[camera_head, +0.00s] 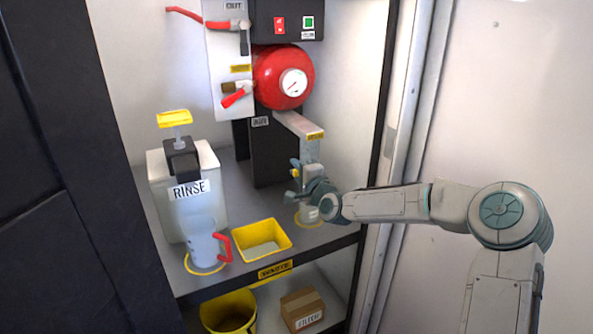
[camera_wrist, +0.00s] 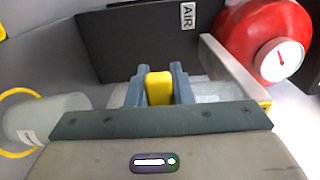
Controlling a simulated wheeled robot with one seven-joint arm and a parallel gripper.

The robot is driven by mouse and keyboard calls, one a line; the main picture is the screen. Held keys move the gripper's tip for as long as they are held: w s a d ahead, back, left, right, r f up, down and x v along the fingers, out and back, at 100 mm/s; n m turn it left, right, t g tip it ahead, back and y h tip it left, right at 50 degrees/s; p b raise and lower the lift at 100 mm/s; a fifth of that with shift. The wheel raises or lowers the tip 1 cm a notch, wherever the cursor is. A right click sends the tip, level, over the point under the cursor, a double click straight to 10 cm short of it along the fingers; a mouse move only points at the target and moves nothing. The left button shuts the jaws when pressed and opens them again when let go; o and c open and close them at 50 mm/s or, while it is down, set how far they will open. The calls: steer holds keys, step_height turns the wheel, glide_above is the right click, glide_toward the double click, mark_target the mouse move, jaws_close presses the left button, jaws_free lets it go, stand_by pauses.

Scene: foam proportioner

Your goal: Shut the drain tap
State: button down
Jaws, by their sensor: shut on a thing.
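The drain tap's yellow handle (camera_head: 295,173) shows below the grey bracket (camera_head: 300,125) with a yellow label, at the right of the cabinet. In the wrist view the yellow handle (camera_wrist: 159,88) stands between my two grey fingers. My gripper (camera_head: 293,186) is shut on it, and the fingers (camera_wrist: 157,84) touch it from both sides. The gripper partly hides the tap's lower body in the head view. A clear cup (camera_head: 308,213) stands on a yellow ring under the tap.
A red tank (camera_head: 283,76) with a gauge and a valve with a red handle (camera_head: 236,95) are above. The cabinet's right wall is close to my arm.

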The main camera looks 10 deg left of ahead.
steer(key=c, duration=1.3)
jaws_free()
steer(key=p+v, duration=0.2)
steer(key=v, duration=1.2)
